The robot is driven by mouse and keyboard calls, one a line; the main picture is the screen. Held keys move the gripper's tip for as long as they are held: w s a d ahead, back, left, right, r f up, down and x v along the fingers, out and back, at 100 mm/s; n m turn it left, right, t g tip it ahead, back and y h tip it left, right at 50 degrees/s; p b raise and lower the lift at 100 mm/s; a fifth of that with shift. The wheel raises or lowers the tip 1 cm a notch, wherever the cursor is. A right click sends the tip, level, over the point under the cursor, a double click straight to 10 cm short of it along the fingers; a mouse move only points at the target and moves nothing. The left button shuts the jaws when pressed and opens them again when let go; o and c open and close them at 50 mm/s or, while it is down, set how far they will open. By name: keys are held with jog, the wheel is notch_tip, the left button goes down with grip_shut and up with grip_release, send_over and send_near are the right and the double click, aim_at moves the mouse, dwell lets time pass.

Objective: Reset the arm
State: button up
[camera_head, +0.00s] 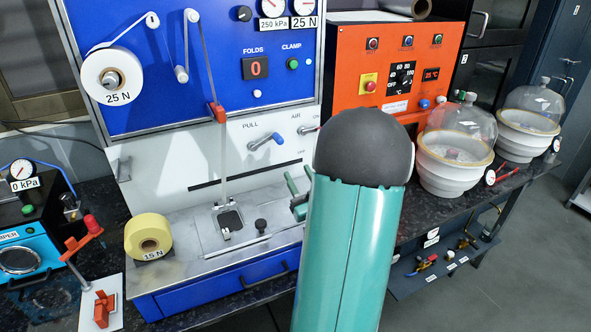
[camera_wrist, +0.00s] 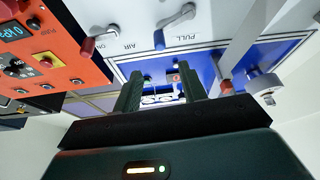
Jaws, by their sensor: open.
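My arm's teal link with its dark rounded joint stands in the right middle of the head view and hides part of the bench behind it. My gripper (camera_head: 299,194) shows only in part there, at the left edge of the link, in front of the blue and white folding machine (camera_head: 262,148). In the wrist view my gripper (camera_wrist: 160,92) has its two dark fingers apart, with nothing between them. Through the gap the machine's blue panel (camera_wrist: 212,66) shows in the background.
The machine's metal deck (camera_head: 190,240) carries a yellow 15 N roll (camera_head: 148,237). An orange control box (camera_head: 350,60) stands to the right, then two glass-domed vessels (camera_head: 455,145) (camera_head: 528,120). A red-handled press (camera_head: 101,307) and a blue pump unit (camera_head: 25,235) stand at the left.

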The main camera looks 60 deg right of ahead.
dwell(0.6)
jog(key=w+a+r+n+g+y, duration=0.1)
jog(key=w+a+r+g+y, duration=0.15)
jog(key=w+a, duration=0.5)
jog(key=w+a+r+n+g+y, duration=0.1)
jog(key=w+a+r+g+y, duration=0.1)
jog(key=w+a+g, duration=0.5)
jog(key=s+a+n+g+y, duration=0.1)
jog(key=s+a+y, duration=0.1)
jog(key=s+a, duration=0.3)
jog(key=s+a+g+y, duration=0.2)
jog(key=s+a, duration=0.4)
jog(key=a, duration=0.7)
jog(key=s+a+n+g+y, duration=0.1)
jog(key=s+a+y, duration=0.1)
jog(key=s+a, duration=0.4)
jog(key=a, duration=0.3)
jog(key=shift+s+a+f+n+g, duration=0.25)
jog(key=shift+a+n+g, duration=0.05)
jog(key=shift+a+g, duration=0.05)
